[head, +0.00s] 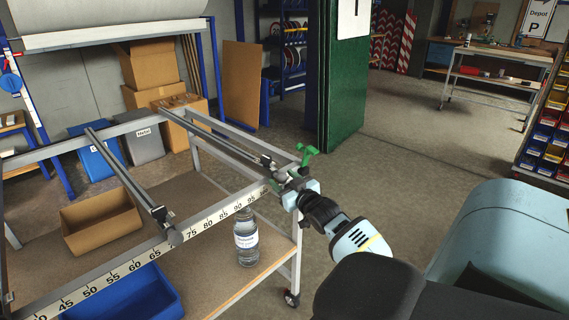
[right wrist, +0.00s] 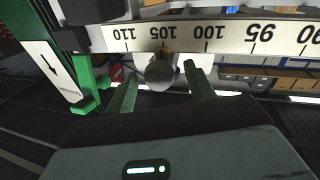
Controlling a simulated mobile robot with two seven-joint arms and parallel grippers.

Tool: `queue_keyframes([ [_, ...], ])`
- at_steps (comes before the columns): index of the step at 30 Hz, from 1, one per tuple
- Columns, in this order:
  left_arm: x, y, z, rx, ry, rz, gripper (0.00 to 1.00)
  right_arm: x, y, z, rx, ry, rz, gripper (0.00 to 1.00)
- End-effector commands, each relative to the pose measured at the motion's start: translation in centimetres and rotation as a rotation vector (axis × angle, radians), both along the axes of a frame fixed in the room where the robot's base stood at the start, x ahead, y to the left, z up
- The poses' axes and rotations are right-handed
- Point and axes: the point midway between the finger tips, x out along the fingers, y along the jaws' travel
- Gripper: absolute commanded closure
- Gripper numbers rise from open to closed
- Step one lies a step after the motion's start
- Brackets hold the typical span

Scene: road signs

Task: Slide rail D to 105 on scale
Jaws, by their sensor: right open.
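The rail at the right (head: 215,137) runs back across the frame. I can read no letter on it. Its round grey front knob shows in the right wrist view (right wrist: 160,74), close to the 105 mark. The white scale (head: 120,271) runs along the front bar and also shows in the right wrist view (right wrist: 232,33). My right gripper (head: 283,181) is at the front bar's right end. In the right wrist view its green fingers are open, one on each side of the knob, with visible gaps. My left gripper is not in view.
A second rail (head: 125,180) has its knob near 70. A green clamp-like part (head: 308,152) stands at the frame's right corner. Below are a water bottle (head: 246,238), a blue bin (head: 125,298) and an open cardboard box (head: 102,222).

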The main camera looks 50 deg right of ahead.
Motion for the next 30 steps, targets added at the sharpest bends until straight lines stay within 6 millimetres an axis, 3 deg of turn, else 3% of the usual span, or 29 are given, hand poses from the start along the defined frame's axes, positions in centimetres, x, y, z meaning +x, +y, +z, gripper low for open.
queue_keyframes([
  [5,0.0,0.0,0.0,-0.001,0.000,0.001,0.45,-0.9,0.4,-0.1,0.001,0.001,0.001,0.46],
  [19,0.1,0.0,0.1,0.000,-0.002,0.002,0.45,-6.6,2.1,-0.1,0.000,0.001,0.000,0.46],
  [30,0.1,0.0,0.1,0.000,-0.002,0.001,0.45,-7.5,2.3,0.0,0.000,0.000,-0.001,0.46],
])
